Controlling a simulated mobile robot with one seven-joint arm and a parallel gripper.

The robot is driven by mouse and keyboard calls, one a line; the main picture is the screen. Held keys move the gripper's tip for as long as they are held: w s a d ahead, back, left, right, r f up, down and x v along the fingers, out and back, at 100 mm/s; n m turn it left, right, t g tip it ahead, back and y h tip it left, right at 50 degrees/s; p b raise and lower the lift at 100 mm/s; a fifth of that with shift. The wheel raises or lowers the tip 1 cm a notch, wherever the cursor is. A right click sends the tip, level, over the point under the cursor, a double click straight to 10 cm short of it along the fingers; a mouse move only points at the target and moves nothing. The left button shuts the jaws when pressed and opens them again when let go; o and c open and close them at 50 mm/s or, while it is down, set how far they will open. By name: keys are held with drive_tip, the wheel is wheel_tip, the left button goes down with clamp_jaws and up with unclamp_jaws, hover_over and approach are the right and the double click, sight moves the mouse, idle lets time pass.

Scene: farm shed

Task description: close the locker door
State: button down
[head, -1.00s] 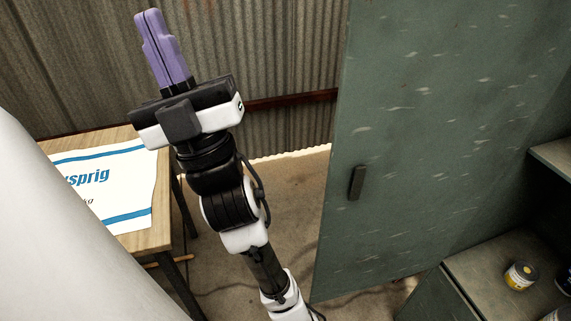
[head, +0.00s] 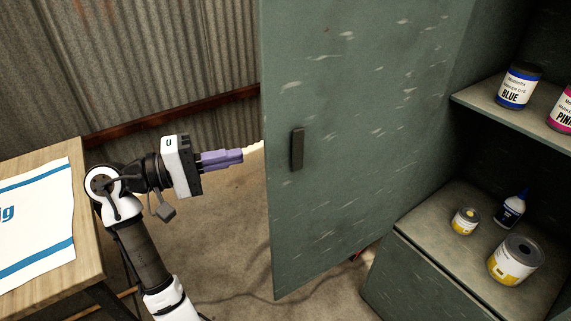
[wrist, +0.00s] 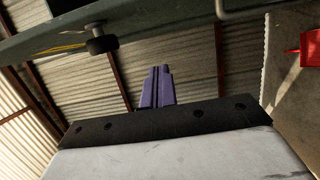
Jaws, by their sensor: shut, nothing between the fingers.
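The green locker door (head: 350,130) stands open in the head view, with its dark handle (head: 297,149) near its left edge. The locker's interior shows to the right, with an upper shelf (head: 470,104) and a lower compartment. My gripper (head: 242,156) has purple fingers, is shut and empty, and points right toward the door's left edge. It appears to the left of the handle; whether it touches the door cannot be told. In the wrist view the shut purple fingers (wrist: 157,88) point up, with a greenish edge that may be the door (wrist: 150,30) above them.
A wooden table (head: 87,240) with a white and blue bag (head: 35,225) stands at the left. Inside the locker are a blue-labelled can (head: 517,88), a pink one (head: 564,108), yellow-labelled cans (head: 514,262) and a bottle (head: 511,209).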

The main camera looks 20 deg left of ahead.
sight(292, 162)
drive_tip(key=shift+w+d+p, duration=0.45)
drive_tip(key=shift+d+p, duration=0.05)
drive_tip(key=shift+d, duration=1.4)
drive_tip(key=shift+w+d+p, duration=0.5)
drive_tip(key=shift+d+p, duration=0.05)
drive_tip(key=shift+d, duration=1.3)
drive_tip(key=shift+w+d+p, duration=0.45)
drive_tip(key=shift+d+p, duration=0.05)
drive_tip(key=shift+d, duration=1.4)
drive_tip(key=shift+s+d, duration=0.1)
